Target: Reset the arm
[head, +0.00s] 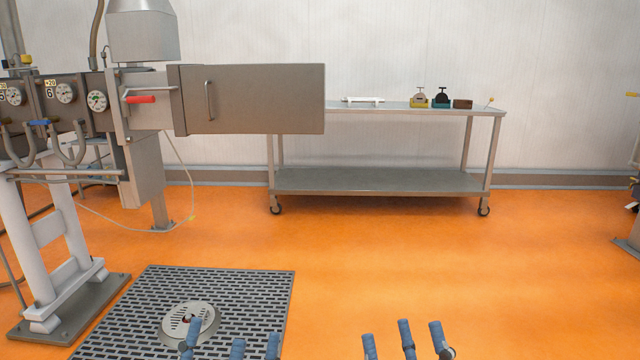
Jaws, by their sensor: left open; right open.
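My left gripper (232,345) shows at the bottom edge, left of centre. Its blue-grey fingertips are spread apart over the floor grate, and nothing shows between them. My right gripper (405,340) shows at the bottom edge, right of centre. Its blue-grey fingertips are also spread, over bare orange floor, with nothing between them. Both arms and the lower parts of the grippers are out of the frame.
A wheeled steel table (380,180) with small items stands at the back wall. A grate (250,285) lies in the floor at left. The orange floor (440,270) ahead is clear.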

